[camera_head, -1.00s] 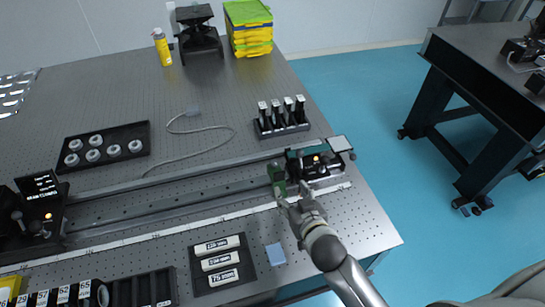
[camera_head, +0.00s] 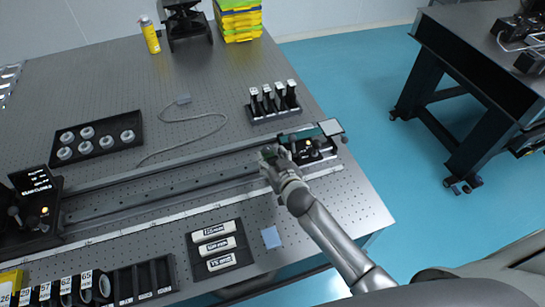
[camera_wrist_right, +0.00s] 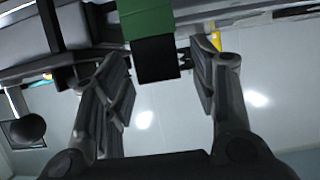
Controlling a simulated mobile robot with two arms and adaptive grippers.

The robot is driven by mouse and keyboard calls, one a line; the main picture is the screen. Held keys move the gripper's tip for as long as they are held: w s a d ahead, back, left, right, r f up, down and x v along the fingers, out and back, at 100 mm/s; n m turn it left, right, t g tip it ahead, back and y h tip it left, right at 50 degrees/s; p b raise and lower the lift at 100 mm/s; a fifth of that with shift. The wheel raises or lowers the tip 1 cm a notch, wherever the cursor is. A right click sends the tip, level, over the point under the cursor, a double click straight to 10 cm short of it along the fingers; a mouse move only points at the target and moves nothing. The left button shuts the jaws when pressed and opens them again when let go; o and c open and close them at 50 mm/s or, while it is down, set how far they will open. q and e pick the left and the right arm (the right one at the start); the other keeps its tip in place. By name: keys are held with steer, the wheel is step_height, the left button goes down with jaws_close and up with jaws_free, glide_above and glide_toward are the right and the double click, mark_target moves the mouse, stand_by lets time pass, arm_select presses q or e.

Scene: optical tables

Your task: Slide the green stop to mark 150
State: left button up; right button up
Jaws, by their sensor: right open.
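The green stop (camera_head: 270,152) is on the long dark rail (camera_head: 160,192), near its right end and left of the carriage with the lit unit (camera_head: 312,148). In the right wrist view the green block (camera_wrist_right: 147,18) has a black lower part (camera_wrist_right: 156,60) between my fingers. My right gripper (camera_wrist_right: 162,85) is open, with a finger on each side of that black part and gaps visible. In the head view the right gripper (camera_head: 271,160) partly hides the stop. A white scale strip (camera_head: 160,221) runs along the rail's front; its numbers are too small to read. My left gripper is not in view.
A black rack with upright pieces (camera_head: 272,108) stands behind the rail. A tray of round rings (camera_head: 60,140) and a loose cable (camera_head: 200,135) lie on the table. Labelled blocks (camera_head: 219,246) and a blue pad (camera_head: 271,237) are in front. The rail's middle looks clear.

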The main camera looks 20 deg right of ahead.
steer(key=shift+w+f, duration=0.15)
steer(key=shift+w, duration=0.2)
steer(key=shift+c, duration=0.2)
jaws_close()
